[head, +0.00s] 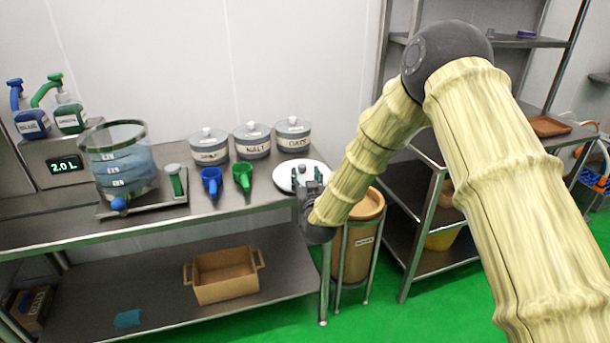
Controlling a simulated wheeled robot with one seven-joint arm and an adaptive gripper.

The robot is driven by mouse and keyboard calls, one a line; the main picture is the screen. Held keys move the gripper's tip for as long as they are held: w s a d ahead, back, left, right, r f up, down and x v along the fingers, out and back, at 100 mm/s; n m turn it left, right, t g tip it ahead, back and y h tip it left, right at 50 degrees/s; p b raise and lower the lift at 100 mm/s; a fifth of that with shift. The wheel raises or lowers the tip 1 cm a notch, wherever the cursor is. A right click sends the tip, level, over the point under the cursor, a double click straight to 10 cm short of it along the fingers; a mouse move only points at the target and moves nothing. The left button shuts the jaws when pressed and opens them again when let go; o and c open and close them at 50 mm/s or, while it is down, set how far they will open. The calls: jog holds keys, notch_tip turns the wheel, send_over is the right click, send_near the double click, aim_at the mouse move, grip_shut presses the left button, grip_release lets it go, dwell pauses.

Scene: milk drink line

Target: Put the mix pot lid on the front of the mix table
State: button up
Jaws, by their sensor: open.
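A white round lid (284,177), which looks like the mix pot lid, lies flat at the right end of the steel table (265,200), near its front edge. A small knob shows near its middle. My gripper (308,183) is open at the lid's right front part, fingers close to the knob. My gripper and wrist hide part of the lid's right side. I cannot tell whether the fingers touch the lid.
Several lidded jars (252,143) stand behind the lid. A blue scoop (211,181) and a green scoop (243,177) lie to its left. A clear graduated vessel (124,165) stands further left. A tall brown bin (357,250) stands right of the table.

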aim_at(303, 168)
jog(key=shift+w+a+p, duration=0.25)
jog(key=shift+w+p, duration=0.1)
jog(key=shift+w, duration=0.95)
jog(key=shift+w+a+p, duration=0.25)
jog(key=shift+w+p, duration=0.05)
jog(key=shift+w, duration=0.95)
jog(key=shift+c, duration=0.2)
grip_shut()
